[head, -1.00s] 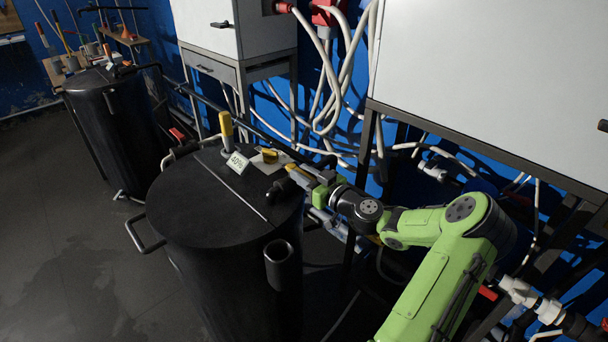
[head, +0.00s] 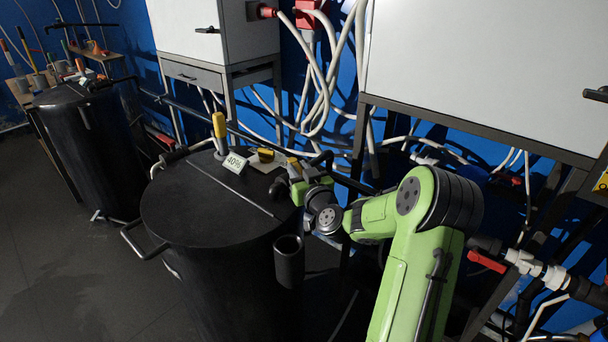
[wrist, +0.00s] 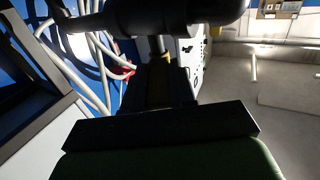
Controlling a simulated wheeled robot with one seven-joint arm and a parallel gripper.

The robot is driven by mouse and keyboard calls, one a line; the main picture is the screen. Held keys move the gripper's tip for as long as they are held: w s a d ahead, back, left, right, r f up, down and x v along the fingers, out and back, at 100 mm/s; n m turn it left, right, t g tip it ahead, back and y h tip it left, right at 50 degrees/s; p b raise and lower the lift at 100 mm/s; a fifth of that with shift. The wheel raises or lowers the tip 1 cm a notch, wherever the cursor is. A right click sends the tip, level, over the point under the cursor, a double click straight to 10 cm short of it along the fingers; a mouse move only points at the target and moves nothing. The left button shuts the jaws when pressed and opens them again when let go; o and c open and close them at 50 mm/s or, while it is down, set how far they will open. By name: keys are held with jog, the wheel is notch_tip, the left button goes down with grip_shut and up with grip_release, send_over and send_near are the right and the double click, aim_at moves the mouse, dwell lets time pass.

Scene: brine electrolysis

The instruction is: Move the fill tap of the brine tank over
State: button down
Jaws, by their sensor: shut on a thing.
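The brine tank (head: 210,207) is a black drum with a flat lid and a 40% sign (head: 235,162) on top. The fill tap (head: 281,186) is a black pipe piece at the lid's right edge, partly hidden by my gripper. My gripper (head: 296,187) is at the tap, at the end of my green arm, and is shut on it. In the wrist view my gripper (wrist: 160,82) points at a dark pipe (wrist: 165,18) that crosses the top of the picture. The exact contact is in shadow.
A yellow-handled tool (head: 219,132) stands upright at the lid's back. A black cup (head: 288,262) hangs on the tank's front right. A second black drum (head: 85,150) stands at left. White cabinets (head: 480,75) and hoses line the blue wall. The floor at left is clear.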

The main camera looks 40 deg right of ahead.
jog(key=shift+a+r+h, duration=0.1)
jog(key=shift+r+h, duration=0.05)
jog(key=shift+h, duration=0.15)
jog(key=c, duration=0.9)
grip_release()
jog(key=shift+f, duration=0.2)
